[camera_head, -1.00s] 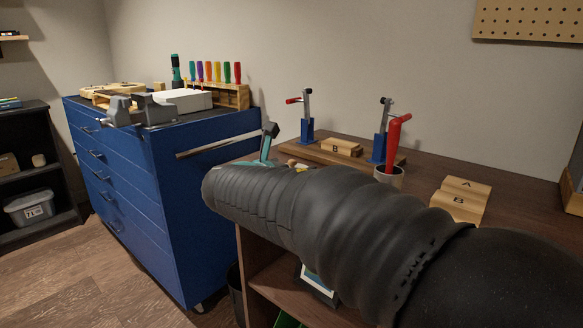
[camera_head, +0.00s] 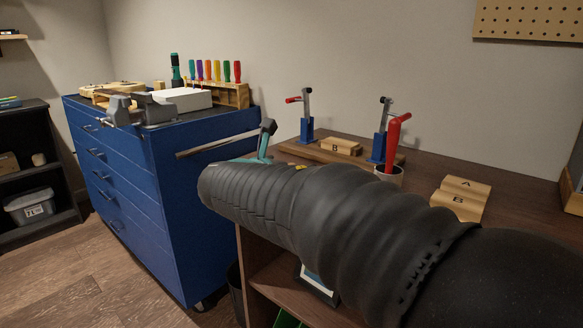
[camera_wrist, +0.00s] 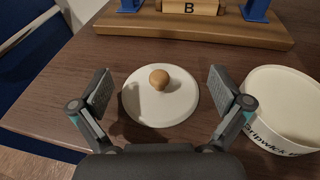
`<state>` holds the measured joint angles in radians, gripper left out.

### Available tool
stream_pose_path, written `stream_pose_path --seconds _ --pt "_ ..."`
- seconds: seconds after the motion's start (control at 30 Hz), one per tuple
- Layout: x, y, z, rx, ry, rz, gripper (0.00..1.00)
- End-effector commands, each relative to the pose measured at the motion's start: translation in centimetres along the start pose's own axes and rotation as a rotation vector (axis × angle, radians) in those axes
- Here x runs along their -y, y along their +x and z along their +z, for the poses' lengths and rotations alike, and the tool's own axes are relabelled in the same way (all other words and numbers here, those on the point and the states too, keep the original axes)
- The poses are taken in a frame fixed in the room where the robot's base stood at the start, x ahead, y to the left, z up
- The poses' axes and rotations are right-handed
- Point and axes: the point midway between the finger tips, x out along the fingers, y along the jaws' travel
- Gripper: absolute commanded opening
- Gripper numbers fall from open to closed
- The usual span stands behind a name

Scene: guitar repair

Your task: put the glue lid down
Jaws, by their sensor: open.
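The glue lid (camera_wrist: 160,104) is a round white disc with a wooden knob. In the wrist view it lies on the brown bench top. My gripper (camera_wrist: 160,92) is open, with one finger on each side of the lid and apart from it. In the head view my black-sleeved arm hides the lid and most of the gripper. The white glue pot (camera_wrist: 283,105) stands just right of the lid, open at the top and partly cut off by the picture edge.
Behind the lid is a wooden clamp board (camera_wrist: 200,30) with blue clamps and a block marked B. A blue tool cabinet (camera_head: 200,190) stands left. The bench's left edge is near the lid.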

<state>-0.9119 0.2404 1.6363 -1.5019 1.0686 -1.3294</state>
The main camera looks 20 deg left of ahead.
Motion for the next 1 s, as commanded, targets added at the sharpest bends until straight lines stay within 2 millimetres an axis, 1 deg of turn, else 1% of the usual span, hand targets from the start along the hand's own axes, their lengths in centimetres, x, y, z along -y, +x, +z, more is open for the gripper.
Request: stream_pose_path --seconds 0.03,0.3,0.5,0.6,0.7,1.0 --pt "-0.1 -1.2 -0.1 0.000 0.000 0.005 1.00" --pt "-0.1 -6.8 -0.1 0.001 0.001 0.005 1.00" --pt "-0.1 -9.8 -0.1 0.002 0.000 0.004 1.00" --pt "-0.1 -10.7 -0.1 0.001 0.001 0.004 1.00" --pt "0.0 -11.1 -0.1 0.001 0.000 0.002 1.00" --pt "0.0 -11.2 -0.1 0.001 0.000 0.001 1.00"
